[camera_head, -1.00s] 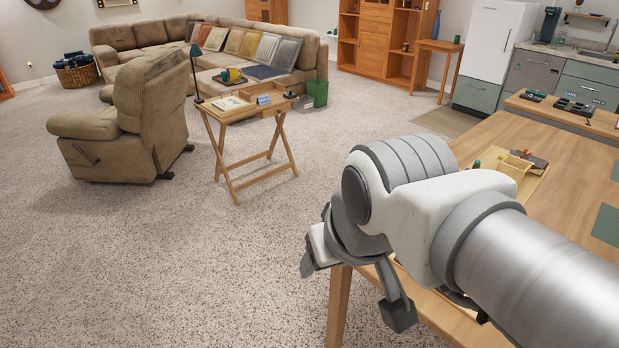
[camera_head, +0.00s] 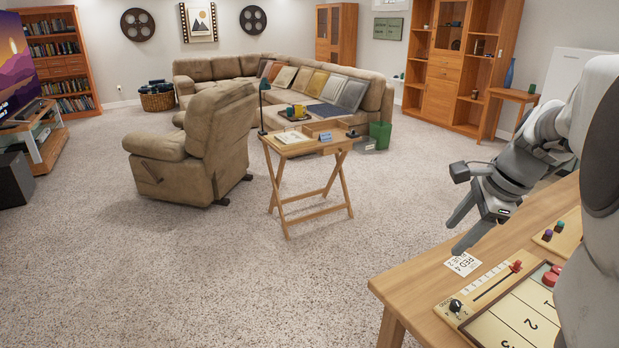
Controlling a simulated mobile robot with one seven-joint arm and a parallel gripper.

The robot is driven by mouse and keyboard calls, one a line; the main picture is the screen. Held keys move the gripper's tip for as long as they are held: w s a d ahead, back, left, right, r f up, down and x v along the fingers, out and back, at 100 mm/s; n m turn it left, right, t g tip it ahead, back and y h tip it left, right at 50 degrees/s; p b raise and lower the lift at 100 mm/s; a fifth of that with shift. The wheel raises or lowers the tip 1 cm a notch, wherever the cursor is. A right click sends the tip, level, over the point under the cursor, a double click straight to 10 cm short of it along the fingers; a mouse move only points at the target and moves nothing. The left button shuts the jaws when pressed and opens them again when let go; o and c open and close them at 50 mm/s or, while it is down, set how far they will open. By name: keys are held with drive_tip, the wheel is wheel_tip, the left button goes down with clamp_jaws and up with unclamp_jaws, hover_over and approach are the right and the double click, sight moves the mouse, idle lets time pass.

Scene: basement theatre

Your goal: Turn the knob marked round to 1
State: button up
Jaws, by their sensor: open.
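A small black knob (camera_head: 456,306) with a light mark sits at the near left corner of a wooden game board (camera_head: 440,310) on the table at the lower right. Its printed marks are too small to read. My gripper (camera_head: 462,231) is open and empty, with its fingers pointing down and left. It hangs in the air above the table's left edge, higher in the picture than the knob and apart from it. My arm covers the right part of the board.
A red-ended slider (camera_head: 515,266), a printed card (camera_head: 463,263) and red pucks (camera_head: 550,277) are near the knob. Another wooden piece with colored pegs (camera_head: 547,235) lies behind. A folding tray table (camera_head: 305,143) and a recliner (camera_head: 208,140) stand across the carpet.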

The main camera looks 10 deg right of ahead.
drive_tip(key=s+d+f+m, duration=0.2)
drive_tip(key=d+f+m, duration=0.6)
drive_tip(key=d, duration=0.5)
drive_tip(key=y+b, duration=0.1)
drive_tip(key=b, duration=0.4)
approach(457, 303)
drive_tip(key=x, duration=0.8)
drive_tip(key=shift+w+a+f, duration=0.1)
drive_tip(key=shift+w+f, duration=0.05)
drive_tip(key=shift+f, duration=0.1)
clamp_jaws()
